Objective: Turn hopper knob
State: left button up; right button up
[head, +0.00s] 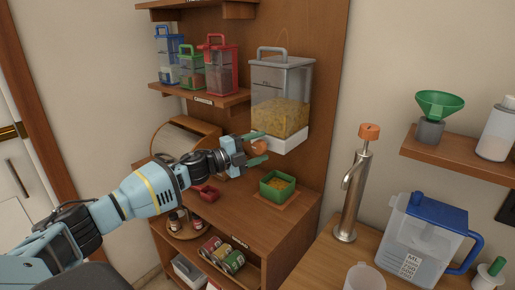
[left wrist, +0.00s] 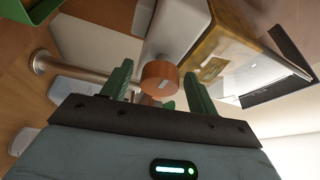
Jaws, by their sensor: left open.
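The hopper (head: 268,78) is a clear bin with a grey lid and handle, partly filled with yellow grain, mounted on the wooden back panel. Its white base (head: 289,141) carries a round orange-brown knob (head: 259,147). My left gripper (head: 256,149) is at the knob, its green fingers open above and below it. In the left wrist view the knob (left wrist: 160,82) appears between the two fingertips (left wrist: 159,85), with a gap visible on each side. I cannot tell how deep the knob sits between them. My right gripper is not in view.
A green square bowl (head: 265,190) of yellow grain stands on a mat below the hopper. Smaller lidded bins (head: 221,68) stand on the shelf at left. A metal tap (head: 351,195) and a blue-lidded pitcher (head: 422,240) stand at right.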

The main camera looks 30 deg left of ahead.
aim_at(256, 149)
pick_arm(q)
jog(key=v, duration=0.5)
jog(key=shift+s+a+f+b, duration=0.2)
jog(key=shift+s+b, duration=0.1)
jog(key=shift+b, duration=0.1)
jog(key=shift+v, duration=1)
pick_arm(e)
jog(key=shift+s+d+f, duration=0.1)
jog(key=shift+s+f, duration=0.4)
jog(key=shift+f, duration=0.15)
pick_arm(q)
jog(key=shift+s+r, duration=0.1)
jog(key=shift+r, duration=0.05)
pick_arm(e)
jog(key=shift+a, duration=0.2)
